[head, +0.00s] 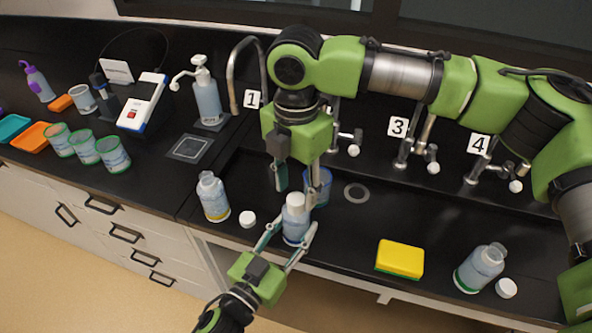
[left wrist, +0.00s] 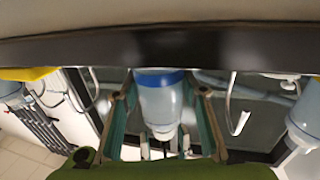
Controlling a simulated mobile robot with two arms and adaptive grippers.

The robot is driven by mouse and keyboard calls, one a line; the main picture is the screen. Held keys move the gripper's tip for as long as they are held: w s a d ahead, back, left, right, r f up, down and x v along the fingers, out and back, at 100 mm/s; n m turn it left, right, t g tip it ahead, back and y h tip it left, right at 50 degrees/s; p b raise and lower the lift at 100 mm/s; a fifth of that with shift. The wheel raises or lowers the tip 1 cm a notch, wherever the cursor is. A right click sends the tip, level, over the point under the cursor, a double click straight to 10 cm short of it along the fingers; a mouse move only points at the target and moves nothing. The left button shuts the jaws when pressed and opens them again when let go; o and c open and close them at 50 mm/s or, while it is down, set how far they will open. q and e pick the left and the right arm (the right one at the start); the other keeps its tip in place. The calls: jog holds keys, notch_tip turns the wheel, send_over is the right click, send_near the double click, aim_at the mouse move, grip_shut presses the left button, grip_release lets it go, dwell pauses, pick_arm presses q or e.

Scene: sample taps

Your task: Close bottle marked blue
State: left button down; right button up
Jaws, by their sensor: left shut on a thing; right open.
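The blue-marked bottle (head: 294,227) stands upright near the counter's front edge, with a white cap (head: 296,200) on its top. I cannot tell how tightly the cap sits. In the left wrist view the bottle (left wrist: 160,98) appears upside down, with its blue band between the fingers. My left gripper (head: 290,238) is shut around the bottle's body from the front. My right gripper (head: 295,188) points down just above and behind the cap, its fingers open and apart. Part of the bottle's lower body is hidden by the left fingers.
A yellow-marked bottle (head: 213,197) stands left with a loose white cap (head: 248,219) beside it. A green-marked bottle (head: 480,267) and another cap (head: 506,288) are at right. A yellow sponge (head: 400,258) lies between. A blue beaker (head: 319,184) is close behind the right fingers.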

aim_at(296, 219)
jog(key=shift+f, duration=1.05)
grip_shut()
jog(key=m, duration=1)
jog(key=shift+m, duration=0.4)
jog(key=m, duration=0.4)
jog(key=shift+m, duration=0.4)
jog(key=shift+o, duration=0.6)
grip_release()
